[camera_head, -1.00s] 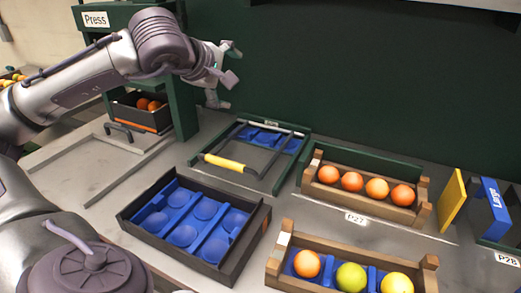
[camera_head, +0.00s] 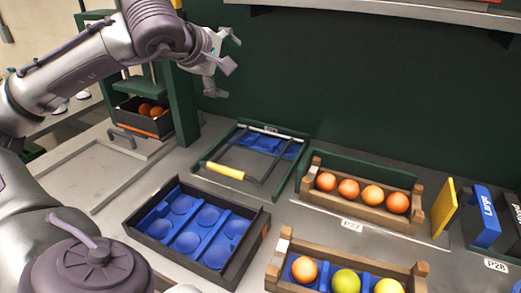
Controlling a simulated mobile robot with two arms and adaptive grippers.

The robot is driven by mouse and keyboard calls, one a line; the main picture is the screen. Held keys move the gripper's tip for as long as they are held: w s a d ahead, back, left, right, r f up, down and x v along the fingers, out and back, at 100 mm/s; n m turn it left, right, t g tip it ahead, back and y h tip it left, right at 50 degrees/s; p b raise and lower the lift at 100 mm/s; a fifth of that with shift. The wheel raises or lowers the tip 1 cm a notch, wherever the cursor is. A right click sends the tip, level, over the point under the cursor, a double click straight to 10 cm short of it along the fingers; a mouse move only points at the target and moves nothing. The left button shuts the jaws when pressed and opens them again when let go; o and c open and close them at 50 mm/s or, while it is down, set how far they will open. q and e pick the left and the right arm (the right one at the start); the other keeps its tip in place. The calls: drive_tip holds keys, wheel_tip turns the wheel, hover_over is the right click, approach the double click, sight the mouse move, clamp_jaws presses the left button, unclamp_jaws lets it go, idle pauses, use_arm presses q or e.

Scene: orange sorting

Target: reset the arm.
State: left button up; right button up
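My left arm comes in from the left and reaches across the upper left of the head view. Its gripper (camera_head: 226,66) hangs in the air above the back of the table, in front of the dark green wall. Its fingers are spread apart with nothing between them. It is well above the tray with the yellow handle and touches nothing. My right gripper does not show.
An empty black tray with blue cups (camera_head: 196,232) lies in the middle. Behind it is a frame with a yellow handle (camera_head: 226,171). Wooden crates hold oranges (camera_head: 371,194) and mixed fruit (camera_head: 346,280). A black box of oranges (camera_head: 140,122) stands under the green press.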

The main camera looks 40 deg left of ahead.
use_arm(q)
drive_tip(key=shift+r+p, duration=0.3)
drive_tip(key=shift+r, duration=0.45)
